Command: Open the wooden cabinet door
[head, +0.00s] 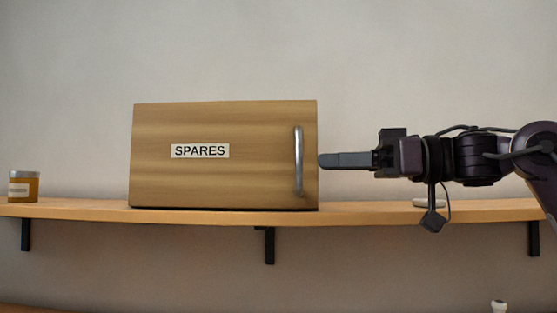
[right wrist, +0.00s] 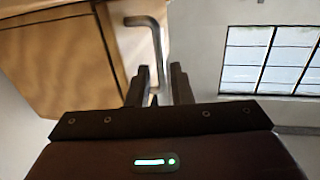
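The wooden cabinet (head: 160,180) stands on a shelf, its front door (head: 240,130) labelled "SPARES" and seen shut in the head view. A vertical silver bar handle (head: 299,161) is near the door's right edge. My left gripper is not in view.
The wooden shelf (head: 80,209) runs across the wall on black brackets. An amber jar (head: 24,188) stands at its left end. A small pale round object (head: 428,203) lies on the shelf beneath my right arm. A window (right wrist: 270,60) shows in the right wrist view.

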